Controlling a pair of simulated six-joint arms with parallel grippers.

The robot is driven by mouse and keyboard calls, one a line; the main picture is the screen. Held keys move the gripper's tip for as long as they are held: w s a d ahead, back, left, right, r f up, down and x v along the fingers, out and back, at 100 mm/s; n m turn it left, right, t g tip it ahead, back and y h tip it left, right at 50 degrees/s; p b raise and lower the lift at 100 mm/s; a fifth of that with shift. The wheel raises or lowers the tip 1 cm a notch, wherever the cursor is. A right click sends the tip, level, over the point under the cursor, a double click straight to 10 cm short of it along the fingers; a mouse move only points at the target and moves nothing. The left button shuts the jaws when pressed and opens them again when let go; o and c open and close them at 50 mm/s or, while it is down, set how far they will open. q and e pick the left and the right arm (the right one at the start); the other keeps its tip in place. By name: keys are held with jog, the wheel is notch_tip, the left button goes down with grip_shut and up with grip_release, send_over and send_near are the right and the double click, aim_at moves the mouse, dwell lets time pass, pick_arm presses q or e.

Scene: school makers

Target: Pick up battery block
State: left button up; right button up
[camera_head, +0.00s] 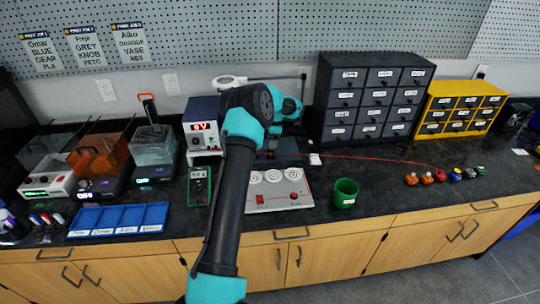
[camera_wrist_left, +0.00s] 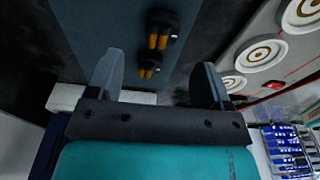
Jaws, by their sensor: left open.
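In the left wrist view, two small black blocks with orange-yellow cylinders lie on a dark blue-grey mat. The larger-looking one (camera_wrist_left: 162,28) is near the top edge, and the smaller-looking one (camera_wrist_left: 149,66) shows between my fingers; these look like battery blocks, but I cannot tell for sure. My left gripper (camera_wrist_left: 160,78) is open and empty above the mat, its fingers apart on either side of the lower block. In the head view my own arm hides the blocks and most of the gripper. My right gripper is in neither view.
A white panel with three round discs (camera_head: 273,177) lies in front of the mat (camera_head: 287,146). A power supply (camera_head: 201,110) stands left, a black drawer cabinet (camera_head: 370,98) right. A green cup (camera_head: 345,192) and a multimeter (camera_head: 198,186) are nearby.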

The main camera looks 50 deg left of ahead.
aim_at(270, 151)
pick_arm(q)
jog(key=shift+f, duration=0.4)
jog(key=shift+s+a+f, duration=0.1)
jog(key=shift+s+f, duration=0.1)
jog(key=shift+f, duration=1.1)
jog(key=shift+s+f, duration=0.2)
jog(key=shift+f, duration=1.1)
jog(key=c, duration=1)
